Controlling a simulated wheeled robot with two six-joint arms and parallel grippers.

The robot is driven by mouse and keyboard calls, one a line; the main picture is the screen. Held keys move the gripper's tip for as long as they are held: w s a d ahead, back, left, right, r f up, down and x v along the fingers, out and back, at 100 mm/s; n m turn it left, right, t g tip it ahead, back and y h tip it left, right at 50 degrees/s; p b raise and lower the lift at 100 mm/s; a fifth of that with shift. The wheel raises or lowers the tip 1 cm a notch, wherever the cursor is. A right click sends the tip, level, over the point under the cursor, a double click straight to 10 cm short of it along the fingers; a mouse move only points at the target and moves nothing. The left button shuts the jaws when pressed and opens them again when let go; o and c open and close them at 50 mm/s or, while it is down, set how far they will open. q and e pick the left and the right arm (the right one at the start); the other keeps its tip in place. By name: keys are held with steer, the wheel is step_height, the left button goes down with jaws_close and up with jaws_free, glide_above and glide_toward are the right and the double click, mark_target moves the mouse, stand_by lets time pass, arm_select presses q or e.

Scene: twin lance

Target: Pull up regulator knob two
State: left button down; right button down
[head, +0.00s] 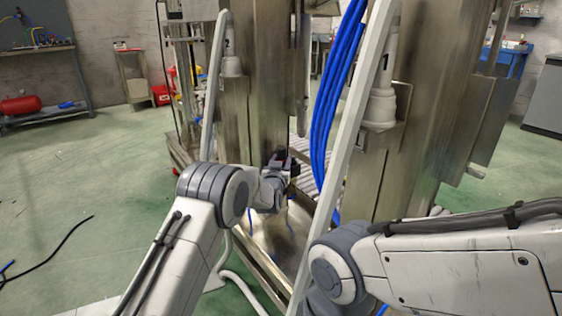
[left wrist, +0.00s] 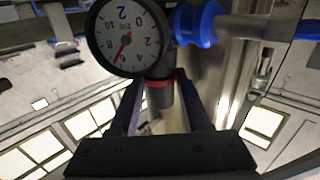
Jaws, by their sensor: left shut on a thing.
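A round white gauge (left wrist: 124,36) marked 2 shows in the left wrist view, tilted in the picture, with a red needle. Beside it are a blue fitting (left wrist: 197,24) and a metal pipe. My right gripper is not in view.
A second column, marked 1 (head: 400,130), stands to the right. Blue hoses (head: 335,95) hang between the columns. A pale slanted lance (head: 345,165) crosses in front. A workbench with a red tank (head: 22,104) is at the far left.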

arm_select(q)
steer(key=shift+r+p, duration=0.6)
steer(key=shift+r, duration=0.1)
steer(key=shift+c, duration=1.8)
jaws_free()
steer(key=shift+s, duration=0.15)
steer(key=s+a+p, duration=0.1)
steer(key=s+p, duration=0.2)
steer(key=s, duration=0.7)
steer(key=shift+a, duration=0.35)
